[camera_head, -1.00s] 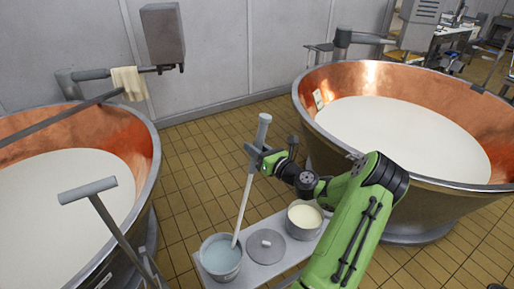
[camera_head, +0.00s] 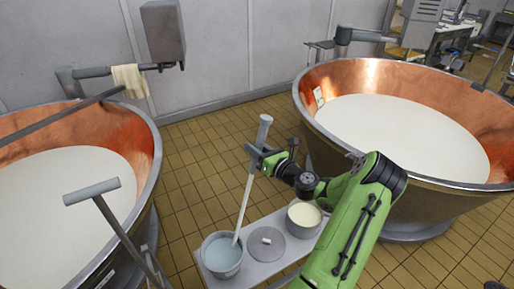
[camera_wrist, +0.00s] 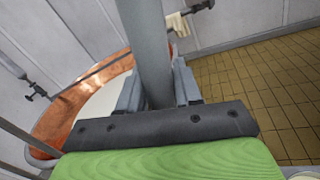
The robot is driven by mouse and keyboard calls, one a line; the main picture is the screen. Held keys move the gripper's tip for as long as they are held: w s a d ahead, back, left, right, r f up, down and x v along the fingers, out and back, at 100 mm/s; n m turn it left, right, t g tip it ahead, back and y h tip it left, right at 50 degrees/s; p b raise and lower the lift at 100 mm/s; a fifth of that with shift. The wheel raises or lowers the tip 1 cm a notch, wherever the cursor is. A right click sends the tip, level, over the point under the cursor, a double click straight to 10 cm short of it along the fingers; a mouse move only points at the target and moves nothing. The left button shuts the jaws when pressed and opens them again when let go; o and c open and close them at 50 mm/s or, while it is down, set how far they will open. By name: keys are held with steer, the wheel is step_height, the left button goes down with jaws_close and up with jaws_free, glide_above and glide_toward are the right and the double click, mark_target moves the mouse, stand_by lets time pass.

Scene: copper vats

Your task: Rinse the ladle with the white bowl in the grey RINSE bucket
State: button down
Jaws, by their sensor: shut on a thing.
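My gripper (camera_head: 257,157) is shut on the grey handle of the ladle (camera_head: 262,132). In the wrist view the handle (camera_wrist: 145,50) runs up between the fingers (camera_wrist: 158,92). The ladle's pale shaft slants down to the left, and its lower end is in the grey bucket (camera_head: 223,270). The bucket holds bluish liquid (camera_head: 220,251). The ladle's bowl is hidden in the liquid, so I cannot see its colour. I cannot read any label on the bucket.
The bucket stands on a pale bench (camera_head: 262,272) beside a grey round lid (camera_head: 266,244) and a pail of cream-coloured content (camera_head: 304,214). Copper vats of white liquid stand at left (camera_head: 142,160) and right (camera_head: 450,95). A T-shaped grey handle (camera_head: 92,191) rises at front left.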

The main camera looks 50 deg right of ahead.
steer(key=shift+s+a, duration=0.2)
steer(key=shift+s, duration=0.6)
steer(key=shift+w+d+r+p, duration=0.1)
steer(key=shift+w+d+p, duration=0.15)
steer(key=shift+w+p, duration=0.6)
steer(key=shift+s+a, duration=0.25)
steer(key=shift+s, duration=0.6)
steer(key=shift+w+d+p, duration=0.15)
steer(key=shift+w+p, duration=0.05)
steer(key=shift+w, duration=0.35)
steer(key=shift+w+d+p, duration=0.15)
steer(key=shift+w, duration=0.35)
steer(key=shift+s+a, duration=0.15)
steer(key=shift+s, duration=0.4)
steer(key=shift+s+a, duration=0.15)
steer(key=shift+s, duration=0.35)
